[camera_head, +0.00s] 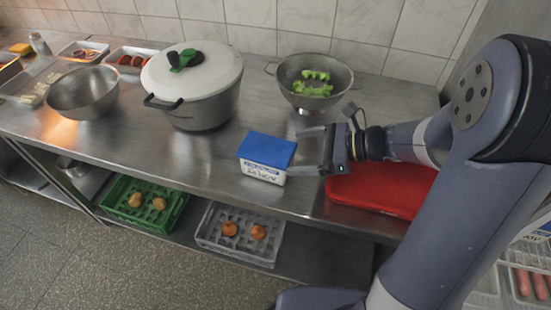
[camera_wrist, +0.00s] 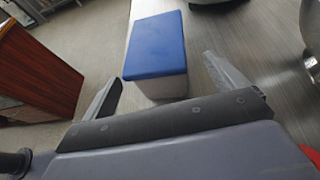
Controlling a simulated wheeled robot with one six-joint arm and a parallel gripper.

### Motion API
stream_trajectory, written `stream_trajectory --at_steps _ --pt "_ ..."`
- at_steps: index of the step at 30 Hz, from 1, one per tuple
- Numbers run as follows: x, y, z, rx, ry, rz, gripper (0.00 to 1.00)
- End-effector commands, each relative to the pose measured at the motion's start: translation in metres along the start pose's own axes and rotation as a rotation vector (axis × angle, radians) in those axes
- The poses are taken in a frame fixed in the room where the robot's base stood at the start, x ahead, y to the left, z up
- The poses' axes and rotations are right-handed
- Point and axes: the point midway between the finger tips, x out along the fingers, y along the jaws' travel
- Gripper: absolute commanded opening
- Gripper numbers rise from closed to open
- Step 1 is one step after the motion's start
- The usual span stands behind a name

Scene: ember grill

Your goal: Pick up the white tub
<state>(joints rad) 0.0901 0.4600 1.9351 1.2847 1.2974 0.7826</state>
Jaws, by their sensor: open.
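The white tub (camera_head: 262,173) with a blue lid (camera_head: 267,149) stands upright on the steel counter near its front edge. Dark lettering shows on its front. My gripper (camera_head: 306,151) is open just to the right of the tub, with its fingers pointing left toward it. In the wrist view the white tub (camera_wrist: 163,86) lies ahead, between the lines of the two spread fingers (camera_wrist: 160,78). Nothing is held. Whether a fingertip touches the tub I cannot tell.
A large lidded pot (camera_head: 195,90) stands behind left of the tub, and a colander (camera_head: 310,82) with green pieces behind right. A red board (camera_head: 375,190) lies under my arm. A steel bowl (camera_head: 84,93) sits at left. Crates (camera_head: 240,250) are on the shelf below.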

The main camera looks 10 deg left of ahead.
Motion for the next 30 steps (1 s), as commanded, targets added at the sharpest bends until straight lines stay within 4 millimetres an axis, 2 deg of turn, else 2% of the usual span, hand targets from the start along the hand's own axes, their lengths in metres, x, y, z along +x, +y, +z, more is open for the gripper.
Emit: stream_trajectory --at_steps 3,12,21,30 --pt "0.01 0.001 0.0 0.001 0.001 0.003 1.0" --pt "0.048 0.003 0.002 0.001 0.0 0.002 1.0" --pt "0.052 0.002 0.001 0.0 0.001 -0.001 1.0" --pt "0.052 0.002 0.001 0.0 0.001 -0.001 0.75"
